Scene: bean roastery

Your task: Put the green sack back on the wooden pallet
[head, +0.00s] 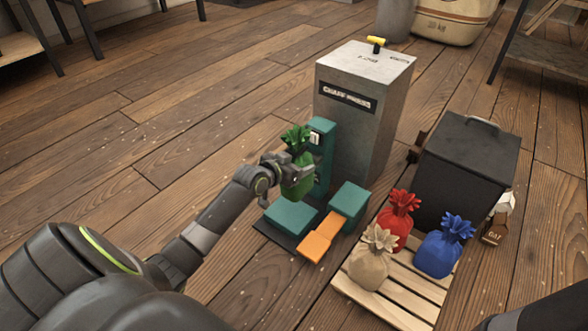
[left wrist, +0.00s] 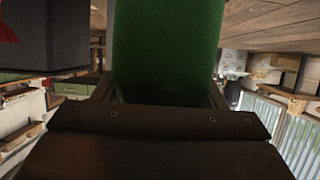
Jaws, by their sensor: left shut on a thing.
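My left gripper (head: 296,182) is shut on the green sack (head: 302,158) and holds it upright in front of the teal post of a machine. The sack also fills the upper middle of the left wrist view (left wrist: 166,45), between the fingers. The wooden pallet (head: 408,310) lies on the floor to the right, at the lower right of the head view. A red sack (head: 395,224), a blue sack (head: 440,250) and a beige sack (head: 368,265) stand on it. My right gripper is not in view.
A teal machine base (head: 292,217) with an orange plate (head: 322,238) lies between the gripper and the pallet. A tall grey chaff press (head: 357,110) stands behind it. A black bin (head: 463,165) stands behind the pallet. The floor at left is clear.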

